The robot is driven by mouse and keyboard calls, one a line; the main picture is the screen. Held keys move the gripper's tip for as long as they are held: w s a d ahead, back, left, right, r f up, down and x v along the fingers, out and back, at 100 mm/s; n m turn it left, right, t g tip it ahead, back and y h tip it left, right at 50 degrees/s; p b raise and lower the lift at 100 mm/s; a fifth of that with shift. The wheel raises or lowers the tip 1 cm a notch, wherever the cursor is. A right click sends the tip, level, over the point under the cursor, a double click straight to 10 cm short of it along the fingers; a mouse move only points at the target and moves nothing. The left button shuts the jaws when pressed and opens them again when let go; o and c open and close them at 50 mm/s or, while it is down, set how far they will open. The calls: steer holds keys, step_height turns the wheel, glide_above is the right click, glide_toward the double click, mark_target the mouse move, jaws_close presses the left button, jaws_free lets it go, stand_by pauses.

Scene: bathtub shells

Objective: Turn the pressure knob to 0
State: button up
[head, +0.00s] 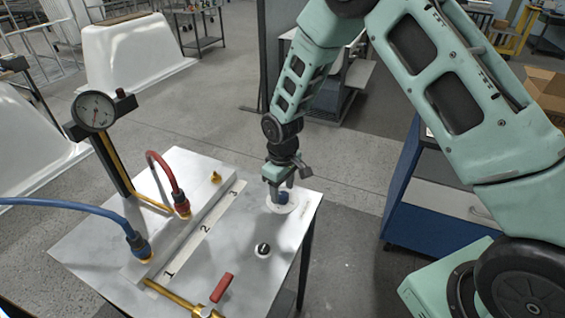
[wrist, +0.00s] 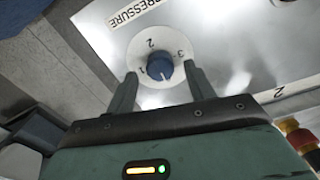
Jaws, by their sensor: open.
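The blue pressure knob (wrist: 160,67) sits on a round white dial in the wrist view, with 1, 2 and 3 visible around it. A 0 is not visible; the lower part of the dial is hidden by my gripper. The knob's exact setting is hard to read. My gripper (wrist: 160,72) is open, with one finger on each side of the knob; I cannot tell whether they touch it. In the head view, my gripper (head: 281,189) points down over the knob (head: 283,198) at the table's right side. A PRESSURE label (wrist: 133,12) lies beyond the dial.
The white table (head: 215,240) also carries a gauge (head: 93,111) on a post, a blue hose (head: 75,206), a red hose (head: 165,168), a red-handled valve (head: 221,288) and a small black round fitting (head: 263,249). A blue cabinet (head: 405,190) stands to the right.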

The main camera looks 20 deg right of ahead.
mark_target(283, 194)
step_height(283, 194, up, 16)
steer(key=b, duration=0.2)
stand_by(0.4)
steer(key=s+a+r, duration=0.2)
steer(key=s+a, duration=0.1)
steer(key=s, duration=0.4)
steer(key=s+a+r, duration=0.2)
steer(key=s+a, duration=0.2)
steer(key=s, duration=0.2)
steer(key=s+n, duration=0.1)
steer(key=s, duration=1.6)
steer(key=shift+d+y, duration=0.3)
steer(key=shift+d, duration=0.1)
steer(key=shift+f, duration=0.1)
